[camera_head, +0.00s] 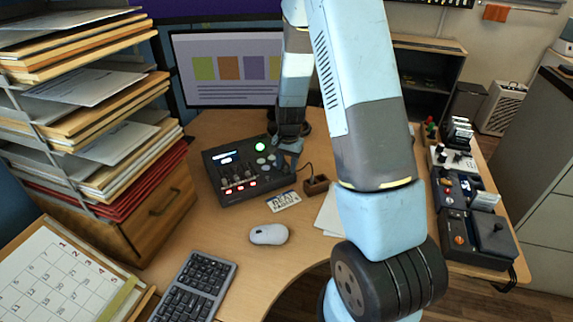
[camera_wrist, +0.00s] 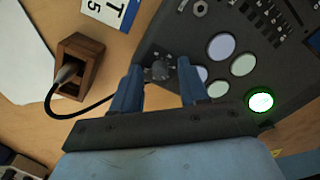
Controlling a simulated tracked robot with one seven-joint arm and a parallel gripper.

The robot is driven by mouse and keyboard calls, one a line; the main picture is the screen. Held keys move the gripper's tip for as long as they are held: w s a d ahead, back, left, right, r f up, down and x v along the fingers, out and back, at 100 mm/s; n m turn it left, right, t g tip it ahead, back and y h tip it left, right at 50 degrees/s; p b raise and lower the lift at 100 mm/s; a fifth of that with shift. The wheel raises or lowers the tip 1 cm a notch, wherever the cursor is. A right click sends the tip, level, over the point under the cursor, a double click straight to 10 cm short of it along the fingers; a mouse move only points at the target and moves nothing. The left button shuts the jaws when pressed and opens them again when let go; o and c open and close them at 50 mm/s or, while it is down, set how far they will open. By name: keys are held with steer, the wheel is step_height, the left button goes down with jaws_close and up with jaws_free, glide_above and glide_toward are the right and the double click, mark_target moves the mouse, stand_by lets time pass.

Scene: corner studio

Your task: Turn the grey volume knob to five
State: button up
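A black control console (camera_head: 240,192) stands on the desk below the monitor, with sliders, round buttons and a lit green button. In the wrist view a dark grey knob (camera_wrist: 159,70) sits near the console's edge, with small marks around it. My gripper (camera_wrist: 158,72) is open, its two blue fingers on either side of this knob. A small gap seems to show, but contact is unclear. The knob's setting is not readable. In the head view my gripper (camera_head: 288,150) is over the console's right end.
A wooden block (camera_head: 316,185) with a cable plugged in stands right of the console; the cable passes close to my gripper. Stacked folders (camera_head: 90,150) stand left; other devices (camera_head: 470,210) stand right.

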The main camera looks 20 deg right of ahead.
mark_target(288, 168)
jaws_close()
steer(key=shift+n, duration=1.7)
steer(key=shift+o, duration=0.2)
jaws_free()
step_height(288, 168, up, 14)
steer(key=shift+d+f, duration=0.15)
steer(key=shift+d, duration=0.2)
